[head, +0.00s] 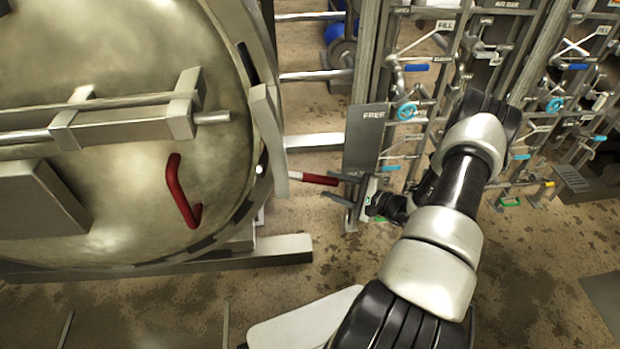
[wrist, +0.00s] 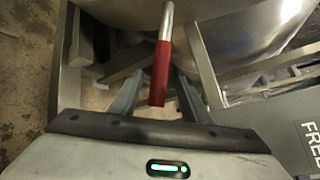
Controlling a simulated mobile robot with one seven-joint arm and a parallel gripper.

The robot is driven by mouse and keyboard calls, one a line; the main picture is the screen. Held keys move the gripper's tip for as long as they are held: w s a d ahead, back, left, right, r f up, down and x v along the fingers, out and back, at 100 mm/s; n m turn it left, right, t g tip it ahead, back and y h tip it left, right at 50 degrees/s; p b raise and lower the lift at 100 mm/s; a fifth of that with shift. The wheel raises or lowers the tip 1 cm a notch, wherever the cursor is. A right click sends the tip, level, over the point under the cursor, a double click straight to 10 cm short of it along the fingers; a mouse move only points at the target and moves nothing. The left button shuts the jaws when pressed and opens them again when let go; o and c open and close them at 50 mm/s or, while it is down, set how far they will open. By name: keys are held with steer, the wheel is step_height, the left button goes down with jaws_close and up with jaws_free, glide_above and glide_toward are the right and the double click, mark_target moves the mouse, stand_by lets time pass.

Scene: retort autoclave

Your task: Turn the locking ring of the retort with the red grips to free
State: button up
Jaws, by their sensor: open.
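The retort's round metal door (head: 110,200) fills the left of the head view, with the locking ring (head: 268,135) around its edge. A lever with a pale shaft and red grip (head: 320,179) sticks out from the ring to the right. My gripper (head: 335,187) is open at the end of this grip. In the wrist view, the red grip (wrist: 160,75) appears between the two spread fingers of my gripper (wrist: 156,92), with gaps on both sides. A bent red handle (head: 178,192) is on the door face.
A grey plate marked FREE (head: 367,135) stands just behind my gripper; it also shows in the wrist view (wrist: 295,125). Pipe racks with blue valve handwheels (head: 406,111) stand behind my arm. A metal base beam (head: 285,250) lies below the ring.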

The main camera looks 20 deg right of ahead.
mark_target(310, 176)
steer(key=b+x, duration=0.1)
steer(key=x, duration=0.8)
steer(key=shift+w+a, duration=0.2)
steer(key=shift+w, duration=0.1)
steer(key=shift+c, duration=0.5)
jaws_close()
